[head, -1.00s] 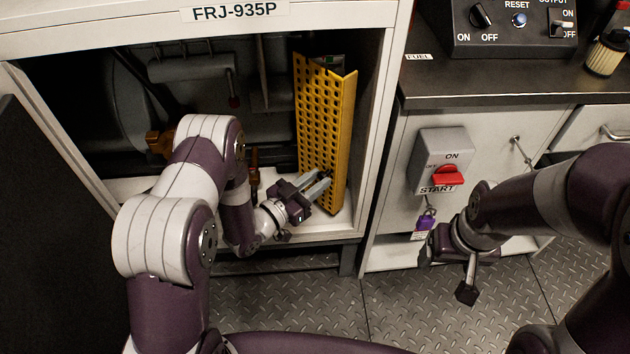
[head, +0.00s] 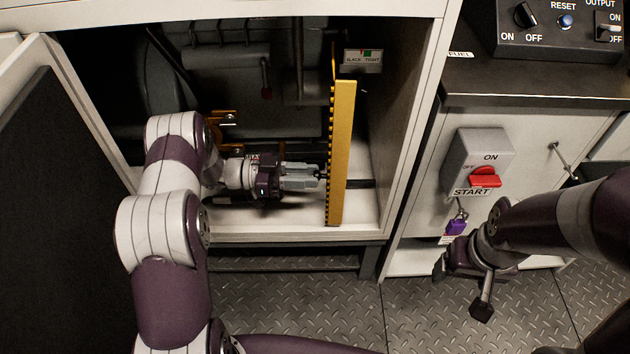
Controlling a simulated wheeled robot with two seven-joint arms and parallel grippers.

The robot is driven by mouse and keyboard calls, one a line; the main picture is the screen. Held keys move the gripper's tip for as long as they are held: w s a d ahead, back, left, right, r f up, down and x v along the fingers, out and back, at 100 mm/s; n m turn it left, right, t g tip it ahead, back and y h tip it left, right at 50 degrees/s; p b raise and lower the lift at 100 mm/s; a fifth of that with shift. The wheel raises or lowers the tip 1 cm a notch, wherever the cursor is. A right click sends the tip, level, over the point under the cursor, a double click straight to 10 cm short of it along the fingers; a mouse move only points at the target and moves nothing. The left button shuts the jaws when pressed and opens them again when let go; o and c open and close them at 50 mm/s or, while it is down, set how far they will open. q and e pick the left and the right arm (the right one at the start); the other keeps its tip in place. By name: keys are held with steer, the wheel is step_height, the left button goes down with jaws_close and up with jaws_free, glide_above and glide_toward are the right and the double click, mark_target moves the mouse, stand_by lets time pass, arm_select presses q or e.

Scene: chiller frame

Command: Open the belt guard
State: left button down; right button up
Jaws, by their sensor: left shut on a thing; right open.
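The yellow perforated belt guard (head: 342,150) stands upright inside the open cabinet, seen nearly edge-on, swung out toward me. My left gripper (head: 322,177) reaches in from the left and is shut on the guard at its left face, low down. The exact grip point is partly hidden by the fingers. My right gripper (head: 462,292) is open and empty in front of the right-hand cabinet, below the red START switch.
The cabinet's right wall (head: 405,140) is close to the guard's right. A SLACK/TIGHT gauge (head: 363,60) sits behind the guard. An open door (head: 50,180) stands at left. A red switch (head: 485,181) and purple padlock (head: 456,226) are on the right cabinet.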

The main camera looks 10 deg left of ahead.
arm_select(q)
steer(key=shift+w+a+m+g+b, duration=0.15)
steer(key=shift+a+m+g+b, duration=0.35)
steer(key=shift+g, duration=0.5)
steer(key=shift+a, duration=0.1)
steer(key=c, duration=0.9)
jaws_free()
